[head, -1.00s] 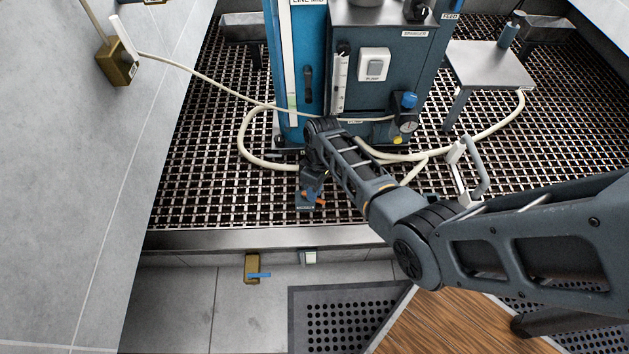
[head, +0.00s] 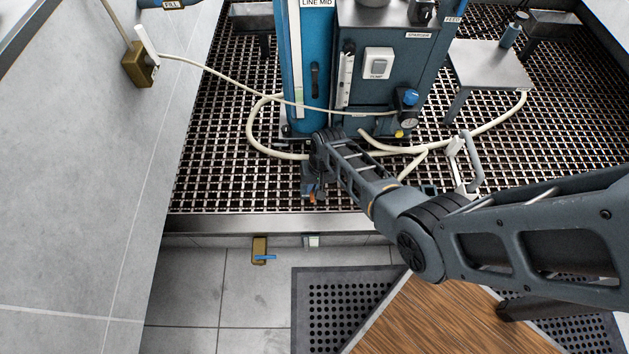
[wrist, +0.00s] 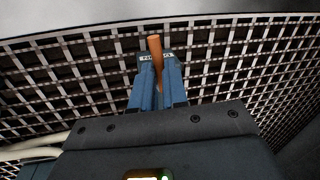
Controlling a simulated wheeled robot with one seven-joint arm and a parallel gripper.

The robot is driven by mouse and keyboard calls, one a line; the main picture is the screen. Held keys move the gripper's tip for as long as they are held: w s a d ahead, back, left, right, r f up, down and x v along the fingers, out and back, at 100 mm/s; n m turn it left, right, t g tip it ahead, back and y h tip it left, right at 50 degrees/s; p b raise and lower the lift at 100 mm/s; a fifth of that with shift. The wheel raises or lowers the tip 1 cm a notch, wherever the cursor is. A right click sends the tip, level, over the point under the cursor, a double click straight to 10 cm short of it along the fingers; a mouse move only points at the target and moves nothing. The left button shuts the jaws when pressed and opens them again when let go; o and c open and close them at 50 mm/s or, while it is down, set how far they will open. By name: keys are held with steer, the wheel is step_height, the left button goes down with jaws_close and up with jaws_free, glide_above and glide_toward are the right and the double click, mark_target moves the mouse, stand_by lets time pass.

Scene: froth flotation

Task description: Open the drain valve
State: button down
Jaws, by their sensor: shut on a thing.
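An orange lever (wrist: 155,46) stands between my gripper's blue fingers (wrist: 158,82) in the wrist view. My gripper is shut on it, and its free end points toward the metal curb. In the head view the lever (head: 312,197) shows as a small orange bit just below my gripper (head: 313,187), low over the grating near its front edge. The valve body is hidden by the fingers.
The blue column (head: 302,80) and the cabinet with the pump switch (head: 378,63) stand behind my gripper. Pale hoses (head: 280,153) run across the grating (head: 215,170). A brass fitting with a blue lever (head: 260,250) is on the curb's front. A steel table (head: 490,65) stands at right.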

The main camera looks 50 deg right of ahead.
steer(key=shift+w+a+m, duration=0.15)
steer(key=shift+a+m, duration=0.05)
steer(key=shift+m, duration=0.6)
steer(key=shift+p, duration=0.3)
steer(key=c, duration=1.1)
jaws_free()
steer(key=shift+c, duration=0.2)
step_height(320, 180, up, 8)
steer(key=s+d+p, duration=0.1)
steer(key=p, duration=0.2)
steer(key=shift+p, duration=0.4)
steer(key=shift+s+f, duration=0.1)
steer(key=shift+f, duration=0.05)
